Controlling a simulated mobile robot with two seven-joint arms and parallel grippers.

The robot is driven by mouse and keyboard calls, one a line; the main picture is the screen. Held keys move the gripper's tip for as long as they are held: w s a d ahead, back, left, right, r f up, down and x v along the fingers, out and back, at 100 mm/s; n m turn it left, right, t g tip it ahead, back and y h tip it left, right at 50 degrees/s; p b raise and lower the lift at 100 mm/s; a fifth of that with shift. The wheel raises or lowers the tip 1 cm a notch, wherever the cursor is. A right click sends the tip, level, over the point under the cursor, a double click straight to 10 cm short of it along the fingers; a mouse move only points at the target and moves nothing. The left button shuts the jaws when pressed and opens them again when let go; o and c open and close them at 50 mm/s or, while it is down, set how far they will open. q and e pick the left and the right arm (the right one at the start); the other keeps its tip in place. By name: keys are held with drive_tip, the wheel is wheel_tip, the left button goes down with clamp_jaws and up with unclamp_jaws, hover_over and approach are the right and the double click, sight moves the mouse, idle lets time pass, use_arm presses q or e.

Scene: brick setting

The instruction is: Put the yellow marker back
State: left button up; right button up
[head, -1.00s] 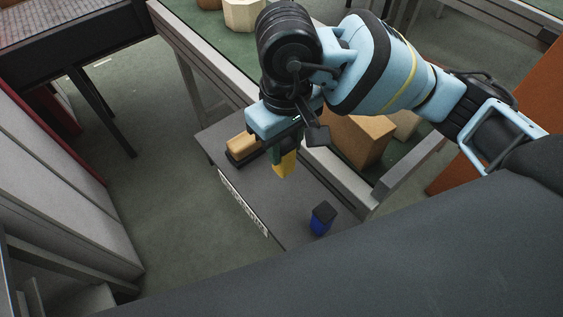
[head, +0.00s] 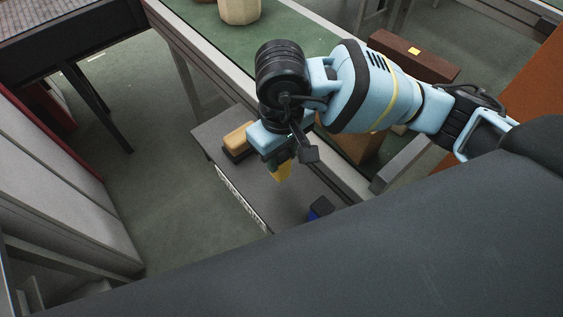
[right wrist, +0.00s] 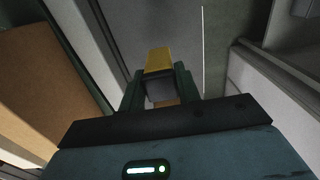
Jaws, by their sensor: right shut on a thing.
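My right gripper (head: 277,160) is shut on the yellow marker (head: 281,173), which hangs down from the fingers over the grey shelf surface. The marker's yellow end also shows between the fingers in the right wrist view (right wrist: 158,61). The rest of the marker is hidden by the gripper. I cannot tell whether its tip touches the surface. My left gripper is not in view.
The grey shelf (head: 222,133) holds a tan block on a black base (head: 238,139) to the left of the gripper and a blue object with a black top (head: 320,207) to the right, partly hidden by my body. A green-topped table (head: 190,28) with a pale pot (head: 239,10) stands behind. A brown box (head: 360,145) is close to the arm.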

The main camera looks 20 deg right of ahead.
sight(282, 166)
drive_tip(key=shift+f, duration=1.85)
drive_tip(key=shift+f, duration=0.3)
drive_tip(key=o, duration=0.8)
drive_tip(key=shift+r, duration=0.1)
wheel_tip(282, 166, up, 12)
drive_tip(key=shift+r, duration=0.2)
